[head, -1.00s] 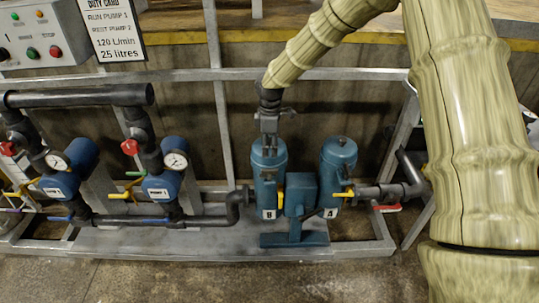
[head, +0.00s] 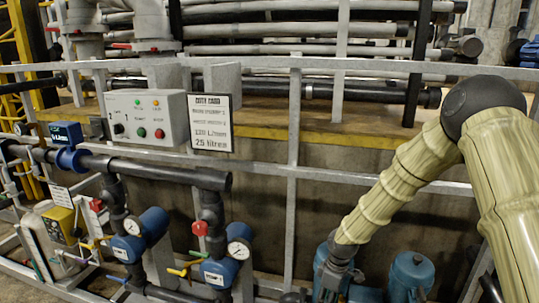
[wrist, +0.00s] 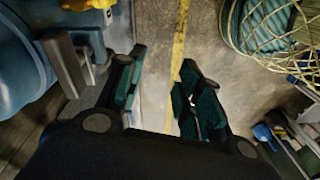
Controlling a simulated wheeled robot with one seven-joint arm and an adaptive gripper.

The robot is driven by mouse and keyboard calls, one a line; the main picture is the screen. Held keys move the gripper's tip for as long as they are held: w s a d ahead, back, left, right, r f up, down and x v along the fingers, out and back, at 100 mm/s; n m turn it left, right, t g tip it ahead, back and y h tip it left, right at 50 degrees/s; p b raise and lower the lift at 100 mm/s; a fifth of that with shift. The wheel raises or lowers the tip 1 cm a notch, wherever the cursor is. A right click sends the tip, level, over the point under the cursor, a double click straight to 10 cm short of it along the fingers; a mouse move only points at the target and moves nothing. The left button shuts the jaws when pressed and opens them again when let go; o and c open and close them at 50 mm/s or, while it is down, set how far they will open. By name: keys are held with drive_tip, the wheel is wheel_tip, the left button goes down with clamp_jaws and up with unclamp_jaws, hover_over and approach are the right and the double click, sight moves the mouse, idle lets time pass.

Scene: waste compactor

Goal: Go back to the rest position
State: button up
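My gripper (wrist: 160,80) shows in the wrist view with its two dark fingers apart. Nothing is held between them; floor and a yellow line (wrist: 179,45) show through the gap. A large blue body (wrist: 30,55) fills the left of the wrist view, close beside the left finger. In the head view, my arm reaches down from the right to just above the blue canisters, one of them at the right (head: 410,275). The gripper itself is hidden there or below the frame.
A grey rail (head: 293,170), a control box (head: 165,128) and a duty card (head: 211,115) stand left of my arm. A black pipe (head: 150,170) with blue pumps runs at lower left. A wire basket (wrist: 265,30) is at upper right in the wrist view.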

drive_tip(key=s+a+f+m, duration=0.2)
drive_tip(key=s+f+m, duration=0.1)
drive_tip(key=s+f, duration=0.8)
drive_tip(key=s+d+f+m, duration=0.2)
drive_tip(key=s+m, duration=0.1)
drive_tip(key=s, duration=0.6)
drive_tip(key=s+d+f+m+h, duration=0.1)
drive_tip(key=s+f+m, duration=0.1)
drive_tip(key=s, duration=0.8)
drive_tip(key=s+d+f+m, duration=0.2)
drive_tip(key=s+m, duration=0.2)
drive_tip(key=s, duration=0.6)
drive_tip(key=shift+s+d+f, duration=0.25)
drive_tip(key=shift+d+f, duration=0.05)
drive_tip(key=shift+f, duration=0.05)
